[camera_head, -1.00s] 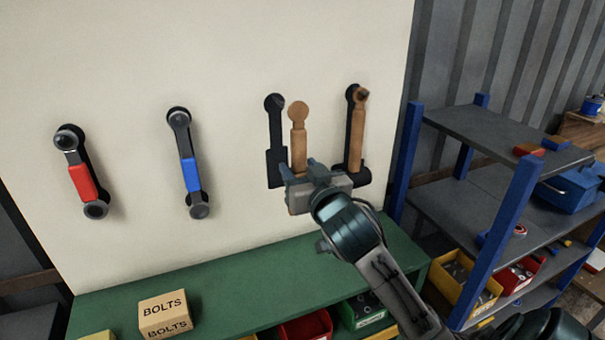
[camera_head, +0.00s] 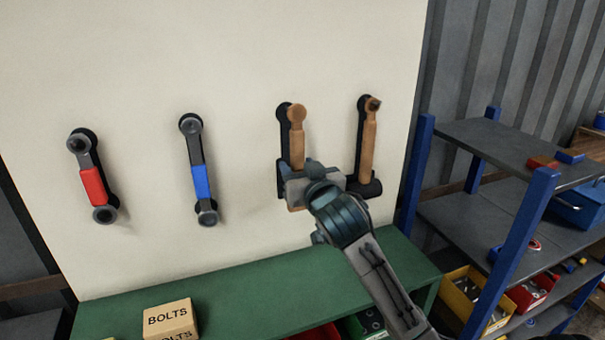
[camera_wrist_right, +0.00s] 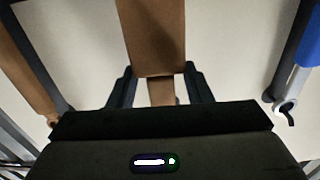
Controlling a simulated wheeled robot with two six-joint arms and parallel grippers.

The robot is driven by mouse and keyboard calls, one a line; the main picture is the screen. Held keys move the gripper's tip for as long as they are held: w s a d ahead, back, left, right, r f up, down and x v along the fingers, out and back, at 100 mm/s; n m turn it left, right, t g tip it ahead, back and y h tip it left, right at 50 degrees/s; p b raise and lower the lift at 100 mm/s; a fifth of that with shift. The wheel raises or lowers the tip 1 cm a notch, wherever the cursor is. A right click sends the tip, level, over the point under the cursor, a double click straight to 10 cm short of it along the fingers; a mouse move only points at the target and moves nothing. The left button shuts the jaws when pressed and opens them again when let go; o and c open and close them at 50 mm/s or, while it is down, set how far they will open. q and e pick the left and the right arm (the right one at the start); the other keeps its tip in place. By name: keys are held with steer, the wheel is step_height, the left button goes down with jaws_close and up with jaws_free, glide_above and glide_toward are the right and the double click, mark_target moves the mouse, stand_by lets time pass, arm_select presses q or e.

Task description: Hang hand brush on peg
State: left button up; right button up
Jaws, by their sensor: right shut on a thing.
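The hand brush (camera_head: 297,138) has a light wooden handle with a rounded end and stands upright, handle up, in front of the white board. My right gripper (camera_head: 314,178) is shut on it low down and hides its lower part. The brush also shows in the right wrist view (camera_wrist_right: 153,38), between my fingers. A black brush-shaped outline (camera_head: 282,112) on the board lies just behind and slightly left of the brush, partly covered by it. I cannot tell whether the handle touches the board or a peg; the peg itself is hidden. My left gripper is not in view.
A wooden-handled tool (camera_head: 368,140) hangs close on the right. Blue (camera_head: 200,175) and red (camera_head: 92,180) wrenches hang on the left. Below is a green bench (camera_head: 250,282) with a bolts box (camera_head: 170,320). A blue-posted shelf (camera_head: 520,225) stands at right.

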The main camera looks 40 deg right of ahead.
steer(key=shift+b+x, duration=0.3)
steer(key=shift+x, duration=0.95)
steer(key=shift+w+d+f, duration=0.1)
steer(key=shift+w+f, duration=0.5)
steer(key=shift+w, duration=0.1)
steer(key=o, duration=1.1)
